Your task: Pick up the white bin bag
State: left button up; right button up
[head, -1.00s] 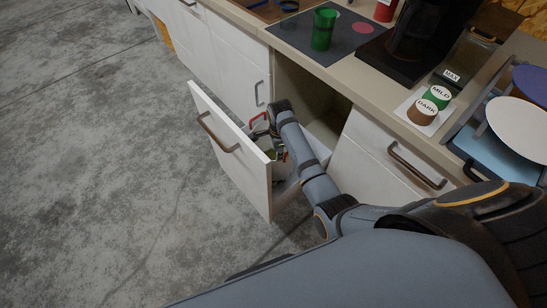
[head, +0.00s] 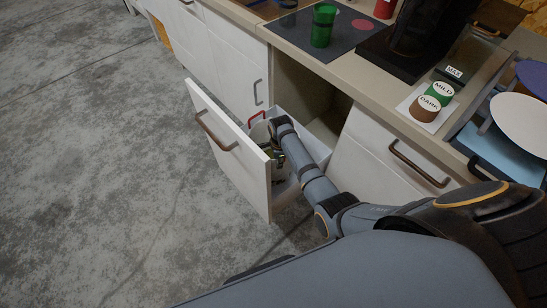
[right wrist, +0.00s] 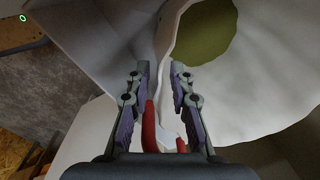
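The white bin bag (right wrist: 270,85) fills the right of the right wrist view, with an olive-green area (right wrist: 205,30) inside its mouth. A fold of white material stands between the fingertips of my right gripper (right wrist: 161,76). The fingers are apart on either side of it, and I see no clear grip. A red handle (right wrist: 149,125) shows below, between the fingers. In the head view my right arm reaches into the open drawer (head: 232,150); the white rim of the bag or its bin (head: 260,130) shows beside the wrist, which hides most of it. My left gripper is out of view.
The drawer front stands out over clear concrete floor (head: 90,180).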

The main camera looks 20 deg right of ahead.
grip_shut()
dwell(0.3)
